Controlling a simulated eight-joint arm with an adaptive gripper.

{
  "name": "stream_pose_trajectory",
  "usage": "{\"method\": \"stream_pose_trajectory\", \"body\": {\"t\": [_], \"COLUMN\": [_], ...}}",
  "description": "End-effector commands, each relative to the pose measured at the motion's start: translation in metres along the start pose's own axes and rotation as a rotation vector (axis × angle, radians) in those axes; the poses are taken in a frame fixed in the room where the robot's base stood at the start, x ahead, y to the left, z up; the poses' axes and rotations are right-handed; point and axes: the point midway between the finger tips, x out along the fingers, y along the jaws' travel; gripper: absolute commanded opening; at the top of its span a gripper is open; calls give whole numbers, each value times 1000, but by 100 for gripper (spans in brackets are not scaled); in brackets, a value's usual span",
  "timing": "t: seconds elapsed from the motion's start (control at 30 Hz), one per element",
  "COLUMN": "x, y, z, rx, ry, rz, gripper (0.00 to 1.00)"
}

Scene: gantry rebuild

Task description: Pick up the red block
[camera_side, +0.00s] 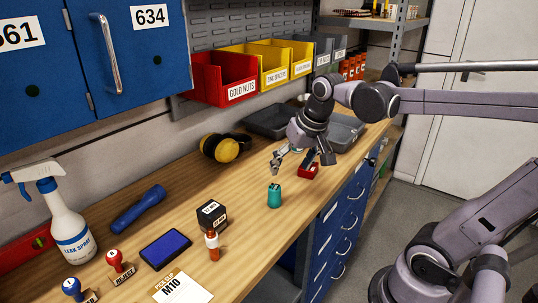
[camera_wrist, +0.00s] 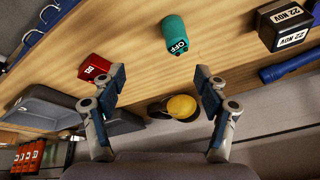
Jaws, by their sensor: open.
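The red block (camera_side: 308,171) sits on the wooden bench near its front edge, below and just right of my gripper in the side view. In the wrist view the red block (camera_wrist: 94,68) lies upper left, beyond the left finger and outside the gap between the fingers; its face bears a white mark. My gripper (camera_side: 296,163) is open and empty above the bench. In the wrist view its two fingers (camera_wrist: 160,85) stand wide apart. The side view does not show clearly how high the fingertips are above the block.
A teal object (camera_side: 274,196) stands close by on the bench. Grey trays (camera_side: 345,130) lie behind the gripper. Yellow earmuffs (camera_side: 222,148), a black date block (camera_side: 212,214) and a blue flashlight (camera_side: 138,209) are further left. Wood around the teal object is clear.

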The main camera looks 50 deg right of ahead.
Motion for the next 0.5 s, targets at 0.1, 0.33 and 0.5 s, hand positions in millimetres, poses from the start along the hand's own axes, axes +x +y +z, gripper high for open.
{"method": "stream_pose_trajectory", "body": {"t": [0.1, 0.33, 0.5], "x": [-1, 3, 7], "y": [24, 75, 107], "z": [-32, -80, -100], "rx": [193, 548, 742], "ry": [-71, -198, -263], "rz": [58, 168, 232], "gripper": [74, 74, 74]}}
